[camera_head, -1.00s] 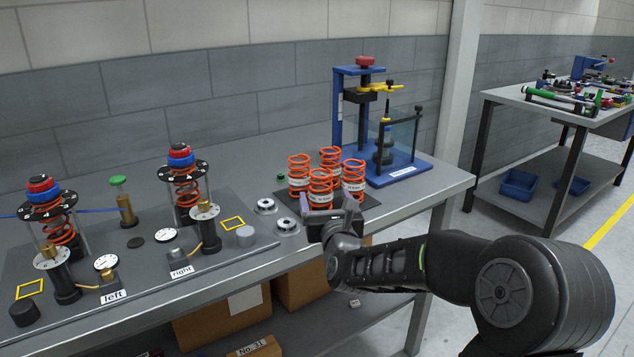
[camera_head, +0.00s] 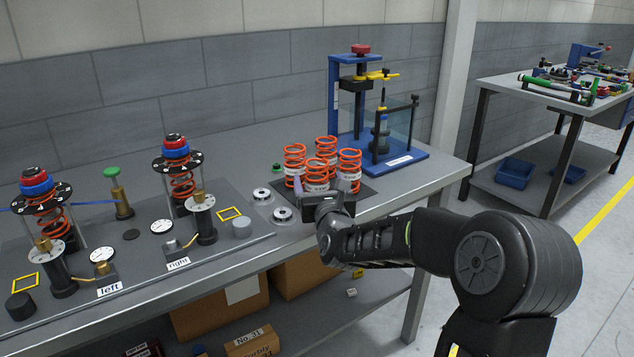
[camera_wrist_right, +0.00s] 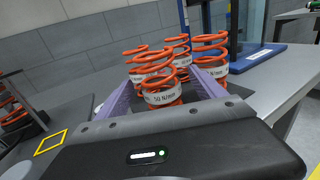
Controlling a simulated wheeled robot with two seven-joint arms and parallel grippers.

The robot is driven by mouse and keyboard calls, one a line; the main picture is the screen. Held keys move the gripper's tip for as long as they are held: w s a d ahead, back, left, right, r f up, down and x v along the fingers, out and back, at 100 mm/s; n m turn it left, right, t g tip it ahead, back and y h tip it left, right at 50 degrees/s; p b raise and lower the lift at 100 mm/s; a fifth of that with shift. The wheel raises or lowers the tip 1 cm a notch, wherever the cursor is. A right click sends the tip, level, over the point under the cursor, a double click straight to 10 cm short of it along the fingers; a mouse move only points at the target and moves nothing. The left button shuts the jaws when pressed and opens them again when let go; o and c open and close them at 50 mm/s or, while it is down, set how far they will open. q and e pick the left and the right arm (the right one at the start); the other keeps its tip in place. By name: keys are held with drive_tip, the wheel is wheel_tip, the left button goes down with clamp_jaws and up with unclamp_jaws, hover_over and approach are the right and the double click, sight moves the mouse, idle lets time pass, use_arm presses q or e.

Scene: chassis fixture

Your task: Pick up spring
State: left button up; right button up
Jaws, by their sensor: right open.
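Several orange coil springs with white labels stand upright in a cluster on a dark mat (camera_head: 372,194) on the workbench. The front spring (camera_head: 317,174) also shows in the right wrist view (camera_wrist_right: 160,88). A right-hand spring (camera_head: 349,168), a back spring (camera_head: 327,146) and a left spring (camera_head: 294,160) stand close around it. My right gripper (camera_head: 321,186) is open at the front of the cluster. In the right wrist view its purple fingers lie on either side of the front spring, with no grip visible. My left gripper is not in view.
A blue press (camera_head: 408,159) with a clear guard stands behind the springs. Silver round parts (camera_head: 282,214) lie to their left. Two spring assemblies (camera_head: 181,180) stand on the fixture plate at left. The bench's front edge runs below my right gripper.

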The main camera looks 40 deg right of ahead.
drive_tip(key=p+x, duration=0.1)
drive_tip(key=x, duration=0.4)
drive_tip(key=shift+w, duration=0.1)
idle(0.5)
clamp_jaws()
idle(0.7)
